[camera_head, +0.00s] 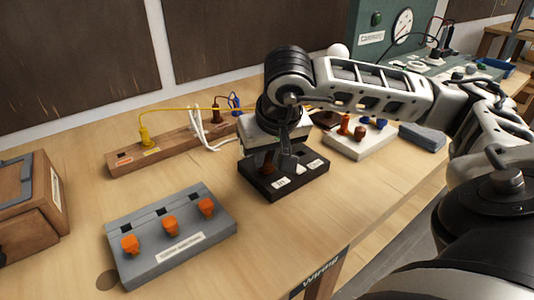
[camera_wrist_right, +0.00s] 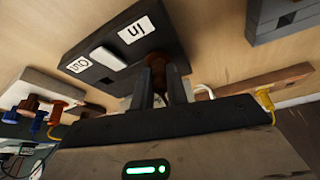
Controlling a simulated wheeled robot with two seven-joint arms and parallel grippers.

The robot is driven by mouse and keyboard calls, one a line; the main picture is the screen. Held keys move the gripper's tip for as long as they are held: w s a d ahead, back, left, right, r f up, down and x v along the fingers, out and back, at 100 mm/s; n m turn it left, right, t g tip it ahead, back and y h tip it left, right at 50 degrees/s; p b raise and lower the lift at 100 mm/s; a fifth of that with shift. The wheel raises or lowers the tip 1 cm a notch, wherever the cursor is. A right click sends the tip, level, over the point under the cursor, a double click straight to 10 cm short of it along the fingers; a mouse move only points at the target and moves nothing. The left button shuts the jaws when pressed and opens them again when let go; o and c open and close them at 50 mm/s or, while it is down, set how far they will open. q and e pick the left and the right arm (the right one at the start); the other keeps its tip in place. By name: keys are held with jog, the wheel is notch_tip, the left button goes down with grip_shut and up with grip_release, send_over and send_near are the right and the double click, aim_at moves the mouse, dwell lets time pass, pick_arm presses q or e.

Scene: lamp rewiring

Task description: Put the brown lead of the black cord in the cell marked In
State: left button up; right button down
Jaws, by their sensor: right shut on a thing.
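The black block (camera_head: 292,180) lies on the table, with white labels, one reading In, at its front edge. In the right wrist view the block (camera_wrist_right: 90,48) shows its In label (camera_wrist_right: 131,29) and its Out label (camera_wrist_right: 80,64), with a pale piece between them. My right gripper (camera_head: 284,160) points down over the left part of the block. It is shut on a brown piece, the brown lead (camera_wrist_right: 183,63), beside the In label. The fingers hide most of the lead and the cell, so I cannot tell how deep it sits. My left gripper is not in view.
A grey block (camera_head: 171,238) with orange knobs stands at the front. A wooden strip (camera_head: 175,148) with yellow, brown and blue plugs and a white cord (camera_head: 205,131) lies behind. A white block (camera_head: 345,147) with coloured plugs is right. A wooden box (camera_head: 33,208) stands left.

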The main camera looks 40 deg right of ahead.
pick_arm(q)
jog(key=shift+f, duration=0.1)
pick_arm(e)
jog(key=shift+f, duration=0.1)
jog(key=c, duration=1.3)
grip_release()
jog(key=v, duration=0.4)
jog(key=shift+w, duration=0.1)
pick_arm(q)
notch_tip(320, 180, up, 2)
jog(key=p, duration=0.3)
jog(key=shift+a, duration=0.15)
pick_arm(e)
jog(key=v, duration=1.2)
